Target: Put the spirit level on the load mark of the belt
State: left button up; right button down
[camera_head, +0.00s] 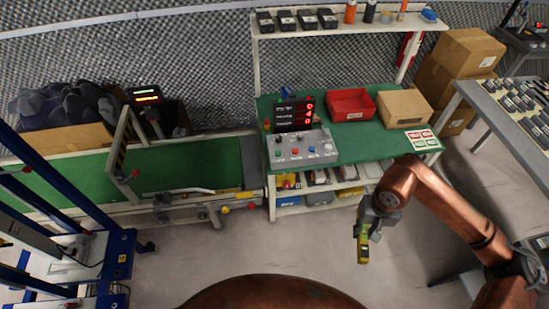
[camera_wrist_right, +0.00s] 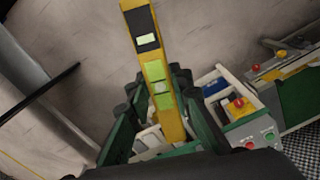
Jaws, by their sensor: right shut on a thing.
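My right gripper (camera_head: 366,229) is shut on the spirit level (camera_head: 363,251), a yellow bar with black parts that hangs roughly upright below the fingers, over open floor in front of the green bench. In the right wrist view the level (camera_wrist_right: 146,42) runs between the two dark fingers (camera_wrist_right: 157,92) and shows pale green windows. The belt (camera_head: 182,163) is a green conveyor surface at the left, well away from the gripper. I cannot make out a load mark on it. My left gripper is not in view.
The green bench (camera_head: 365,143) carries a control box (camera_head: 300,150), a red bin (camera_head: 350,104) and a cardboard box (camera_head: 403,108). A post frame (camera_head: 122,143) stands over the belt. A blue frame (camera_head: 115,262) stands at front left. Floor between is clear.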

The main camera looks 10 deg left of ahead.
aim_at(220, 170)
jog(key=u, duration=1.65)
jog(key=i, duration=1)
